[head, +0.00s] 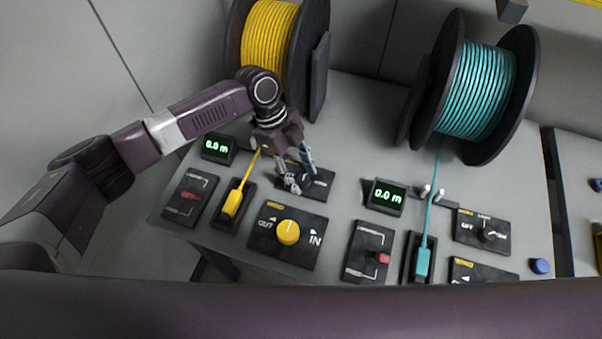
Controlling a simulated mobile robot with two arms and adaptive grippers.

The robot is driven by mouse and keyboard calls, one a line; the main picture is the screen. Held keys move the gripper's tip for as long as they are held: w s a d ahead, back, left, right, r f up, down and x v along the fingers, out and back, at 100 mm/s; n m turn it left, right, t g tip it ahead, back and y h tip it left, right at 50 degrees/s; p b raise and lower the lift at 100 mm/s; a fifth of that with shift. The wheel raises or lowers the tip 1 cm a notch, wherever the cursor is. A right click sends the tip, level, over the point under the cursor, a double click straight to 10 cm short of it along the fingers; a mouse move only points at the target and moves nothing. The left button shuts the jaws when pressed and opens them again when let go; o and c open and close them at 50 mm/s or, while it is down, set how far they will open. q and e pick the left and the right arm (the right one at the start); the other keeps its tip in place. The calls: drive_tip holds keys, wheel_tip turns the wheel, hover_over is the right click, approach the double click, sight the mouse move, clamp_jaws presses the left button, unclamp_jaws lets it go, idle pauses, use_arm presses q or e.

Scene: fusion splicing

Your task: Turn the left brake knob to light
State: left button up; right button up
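The left brake panel (320,191) is a dark plate on the grey bench, behind the panel with the yellow knob. My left gripper (300,176) is over its left part, pointing down, with its two fingers apart. The fingers and wrist hide much of the plate and its lettering, so I cannot tell the knob's setting or whether the fingers touch it. My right gripper is not in view.
A yellow cable spool (268,42) stands close behind my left wrist; a teal spool (475,85) is at right. Nearby are a yellow knob (288,232), green displays (217,146) reading 0.0 m, red-lever panels (369,251) and a right brake-type panel (481,231).

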use_arm(q)
drive_tip(key=v, duration=1.2)
drive_tip(key=shift+a, duration=0.1)
